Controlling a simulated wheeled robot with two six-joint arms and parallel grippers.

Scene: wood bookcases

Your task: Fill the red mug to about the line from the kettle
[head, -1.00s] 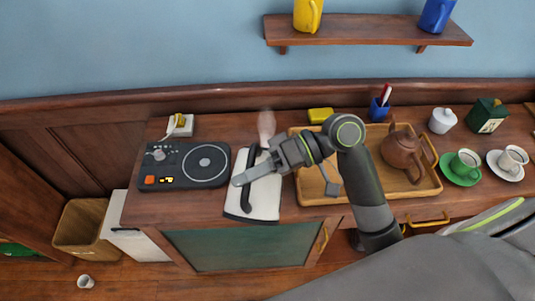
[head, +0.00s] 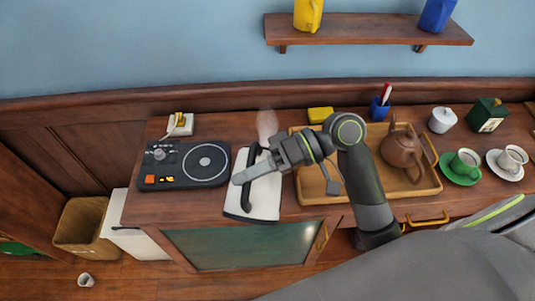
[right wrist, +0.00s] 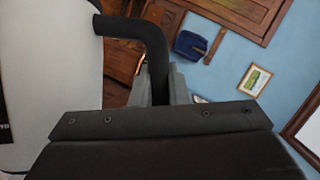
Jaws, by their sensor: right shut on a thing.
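A white kettle (head: 267,203) with a black handle is at the front of the wooden counter, left of the tray. My right gripper (head: 240,179) reaches across it and is shut on its handle. In the right wrist view the black handle (right wrist: 155,45) passes between the grey fingers, and the white kettle body (right wrist: 50,70) fills the left side. I cannot tell whether the kettle rests on the counter or is lifted. Pale steam (head: 267,122) shows just behind it. No red mug is visible, and no line. My left gripper is not in view.
A black hotplate-like device (head: 183,165) is left of the kettle. A wooden tray (head: 312,190) with a brown teapot (head: 401,150) is at right, then a green cup (head: 464,162) and a white cup (head: 512,158). A yellow mug (head: 308,13) and blue mug (head: 437,14) stand on the shelf.

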